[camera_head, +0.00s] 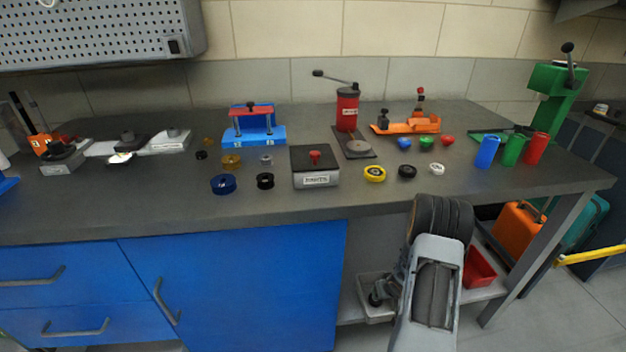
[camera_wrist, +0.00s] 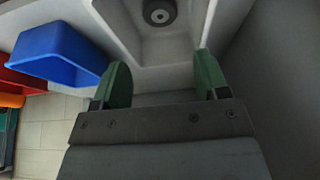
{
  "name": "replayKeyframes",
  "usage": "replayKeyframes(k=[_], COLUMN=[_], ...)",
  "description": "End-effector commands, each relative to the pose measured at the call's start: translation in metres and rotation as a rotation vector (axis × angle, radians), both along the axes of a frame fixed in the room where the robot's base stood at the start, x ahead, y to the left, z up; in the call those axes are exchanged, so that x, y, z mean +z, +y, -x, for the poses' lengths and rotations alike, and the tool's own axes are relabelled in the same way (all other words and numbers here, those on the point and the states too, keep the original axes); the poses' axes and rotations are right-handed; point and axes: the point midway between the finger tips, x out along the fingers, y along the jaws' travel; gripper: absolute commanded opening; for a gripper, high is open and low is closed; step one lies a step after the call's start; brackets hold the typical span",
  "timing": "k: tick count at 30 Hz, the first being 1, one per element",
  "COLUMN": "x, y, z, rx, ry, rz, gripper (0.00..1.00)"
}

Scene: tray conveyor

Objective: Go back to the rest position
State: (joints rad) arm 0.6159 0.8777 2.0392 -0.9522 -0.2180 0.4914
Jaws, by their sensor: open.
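My gripper (camera_wrist: 162,80) is open in the wrist view, with its two green fingers apart and nothing between them. Beyond the fingertips is a pale grey bin (camera_wrist: 120,25) with a dark round object (camera_wrist: 159,12) in it. In the head view my arm (camera_head: 432,285) hangs in front of the bench's open right part, below the top. The fingers cannot be made out there; the arm covers that area.
The bench top (camera_head: 285,213) holds a red press (camera_head: 347,108), a scale (camera_head: 316,168), several coloured rings and three cups at the right. A blue bin (camera_wrist: 60,55) is left of my gripper. A red bin (camera_head: 478,268) sits on the lower shelf. Floor shows at right.

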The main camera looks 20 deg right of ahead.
Motion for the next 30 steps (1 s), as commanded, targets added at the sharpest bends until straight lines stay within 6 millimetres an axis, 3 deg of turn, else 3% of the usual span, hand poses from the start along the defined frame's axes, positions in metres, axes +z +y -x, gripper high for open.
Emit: replayKeyframes(k=[5,9,11,16,20,30], x=[-0.003,-0.010,0.006,0.100,0.181,0.401], y=[-0.004,-0.005,-0.006,0.011,0.038,0.146], z=[0.009,0.047,0.061,0.078,0.084,0.111], rx=[0.019,-0.027,-0.060,-0.114,-0.131,-0.061], ry=[0.056,0.224,0.297,0.430,0.474,0.408], rz=[0.032,0.056,0.071,0.103,0.100,0.009], gripper=[0.68,0.68,0.68,0.68,0.68,0.68])
